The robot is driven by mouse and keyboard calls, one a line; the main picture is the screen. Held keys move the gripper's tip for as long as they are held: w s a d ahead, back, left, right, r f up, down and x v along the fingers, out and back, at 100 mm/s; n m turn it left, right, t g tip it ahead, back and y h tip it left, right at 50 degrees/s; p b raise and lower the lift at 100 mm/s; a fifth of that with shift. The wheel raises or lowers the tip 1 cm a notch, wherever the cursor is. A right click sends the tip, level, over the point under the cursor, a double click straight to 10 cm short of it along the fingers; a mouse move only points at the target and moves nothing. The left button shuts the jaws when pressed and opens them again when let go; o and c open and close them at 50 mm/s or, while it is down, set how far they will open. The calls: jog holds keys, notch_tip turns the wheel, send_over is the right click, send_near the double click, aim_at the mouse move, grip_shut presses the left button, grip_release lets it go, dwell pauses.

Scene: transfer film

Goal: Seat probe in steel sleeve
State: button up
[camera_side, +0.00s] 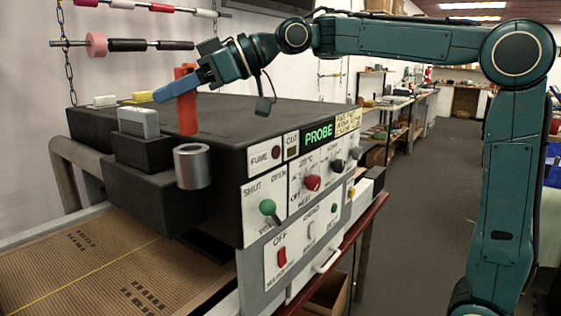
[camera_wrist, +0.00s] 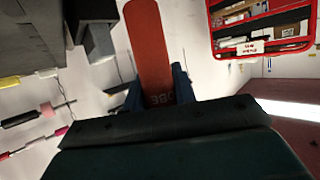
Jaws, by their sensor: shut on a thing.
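The probe is an orange-red cylinder (camera_side: 187,115), held near upright in the side view. My gripper (camera_side: 177,87) is shut on its upper part, with a blue finger across it. The steel sleeve (camera_side: 193,168) is a short, open-topped metal cylinder at the front of the dark machine. The probe's lower end hangs above the sleeve's mouth, apart from it and looking slightly left of its centre. I cannot make out the sleeve there.
The dark machine (camera_side: 250,112) has a front panel (camera_side: 298,195) with knobs and a lit PROBE sign. A grey block (camera_side: 138,122) stands left of the probe. A brown conveyor belt (camera_side: 85,275) lies below left. Rods with rollers (camera_side: 125,45) hang on chains behind.

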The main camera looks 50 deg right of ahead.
aim_at(185, 130)
jog(key=shift+f, duration=1.6)
jog(key=shift+f, duration=0.1)
jog(key=shift+f, duration=1.8)
jog(key=shift+f, duration=0.1)
jog(key=o, duration=1)
jog(key=shift+s+d+r, duration=0.3)
jog(key=shift+d, duration=0.1)
jog(key=shift+v, duration=5.5)
